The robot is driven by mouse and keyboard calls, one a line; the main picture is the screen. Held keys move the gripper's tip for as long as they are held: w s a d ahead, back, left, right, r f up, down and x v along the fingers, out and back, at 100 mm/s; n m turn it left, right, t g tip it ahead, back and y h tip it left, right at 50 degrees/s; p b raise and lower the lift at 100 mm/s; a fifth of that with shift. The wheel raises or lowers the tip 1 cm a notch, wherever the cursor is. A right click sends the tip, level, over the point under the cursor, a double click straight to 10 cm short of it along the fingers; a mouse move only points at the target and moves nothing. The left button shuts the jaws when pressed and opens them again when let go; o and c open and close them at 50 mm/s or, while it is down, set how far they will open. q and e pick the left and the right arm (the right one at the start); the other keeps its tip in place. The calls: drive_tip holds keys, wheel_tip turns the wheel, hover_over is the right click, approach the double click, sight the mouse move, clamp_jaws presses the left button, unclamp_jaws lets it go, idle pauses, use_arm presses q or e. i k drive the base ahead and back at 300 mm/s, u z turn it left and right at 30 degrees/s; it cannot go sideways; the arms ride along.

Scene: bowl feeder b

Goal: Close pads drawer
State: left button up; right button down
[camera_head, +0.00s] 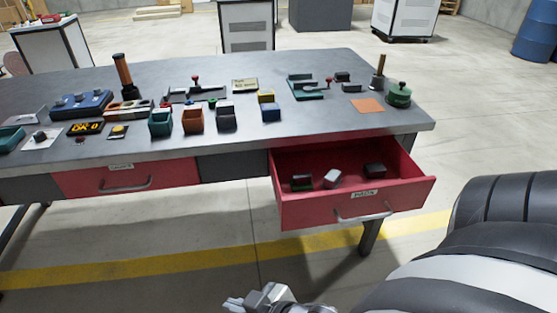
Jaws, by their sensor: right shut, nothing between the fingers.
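The pads drawer (300,211) is a red drawer under the right end of the grey workbench, and it stands pulled out. A small label and a metal bar handle (363,216) are on its front. Inside lie a dark pad with green (301,182), a light grey block (332,179) and a dark block (375,170). My right gripper (236,304) is at the bottom edge of the view, below and in front of the drawer, apart from it. Its fingers are shut and empty. My left gripper is not in view.
Another red drawer (128,179) at the left is shut. The workbench (330,148) carries small bins, a blue fixture (82,104), clamps and hand tools. Open floor with a yellow stripe lies in front. My right arm fills the lower right.

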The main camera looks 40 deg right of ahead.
sight(405, 187)
drive_tip(key=u, duration=0.8)
drive_tip(key=k, duration=0.3)
drive_tip(key=z, duration=1.95)
